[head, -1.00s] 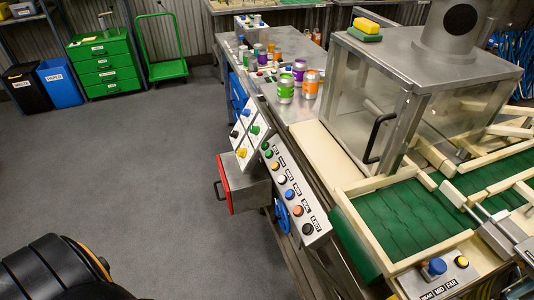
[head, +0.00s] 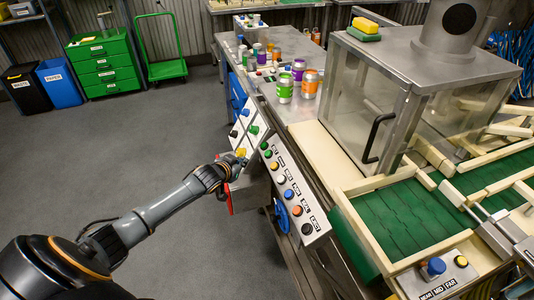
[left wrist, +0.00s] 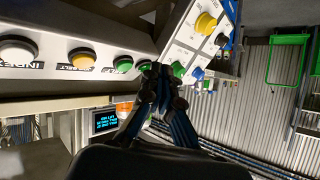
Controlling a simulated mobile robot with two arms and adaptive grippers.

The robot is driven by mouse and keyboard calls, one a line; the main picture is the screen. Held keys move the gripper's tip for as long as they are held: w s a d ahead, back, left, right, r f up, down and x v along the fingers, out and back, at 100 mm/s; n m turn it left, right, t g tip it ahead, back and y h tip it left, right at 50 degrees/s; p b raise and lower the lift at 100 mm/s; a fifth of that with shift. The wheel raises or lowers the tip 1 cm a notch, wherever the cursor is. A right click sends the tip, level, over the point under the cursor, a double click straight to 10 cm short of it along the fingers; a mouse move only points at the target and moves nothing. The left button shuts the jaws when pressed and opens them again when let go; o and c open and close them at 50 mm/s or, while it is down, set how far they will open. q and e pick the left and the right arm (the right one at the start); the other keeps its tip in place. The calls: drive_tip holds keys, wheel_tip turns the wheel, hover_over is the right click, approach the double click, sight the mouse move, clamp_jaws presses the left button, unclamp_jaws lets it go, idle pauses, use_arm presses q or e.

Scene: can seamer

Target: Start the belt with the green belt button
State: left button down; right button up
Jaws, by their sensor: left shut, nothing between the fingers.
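The long sloped control panel (head: 298,207) carries a row of round buttons, with a green button (head: 274,166) near its far end. In the left wrist view a green button (left wrist: 123,64) sits just left of my fingertips, and another green button (left wrist: 178,69) on the adjoining panel is just right of them. Small labels partly show; I cannot tell which green button is labelled for the belt. My left gripper (head: 239,163) is at the panels' far end, its fingers (left wrist: 155,72) together and empty. Contact with a button cannot be made out. My right gripper is out of view.
The belt (head: 395,222) lies to the right, beside the clear-walled seamer housing (head: 360,95). Several cans stand on the table, including a green one (head: 285,88). A small box with a blue button (head: 434,267) is at front right. The floor at left is clear.

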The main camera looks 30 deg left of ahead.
sight(268, 154)
use_arm(q)
drive_tip(key=w+r+t, duration=0.1)
drive_tip(key=w+r, duration=0.2)
drive_tip(key=r, duration=0.6)
drive_tip(key=shift+f, duration=0.1)
drive_tip(key=w+d+f+b, duration=0.3)
drive_tip(key=w+f+b, duration=0.1)
drive_tip(key=f+b, duration=0.3)
drive_tip(key=shift+d+b, duration=0.15)
drive_tip(key=shift+b, duration=0.55)
drive_tip(key=shift+f, duration=0.1)
idle(0.6)
drive_tip(key=shift+w+d+f, duration=0.2)
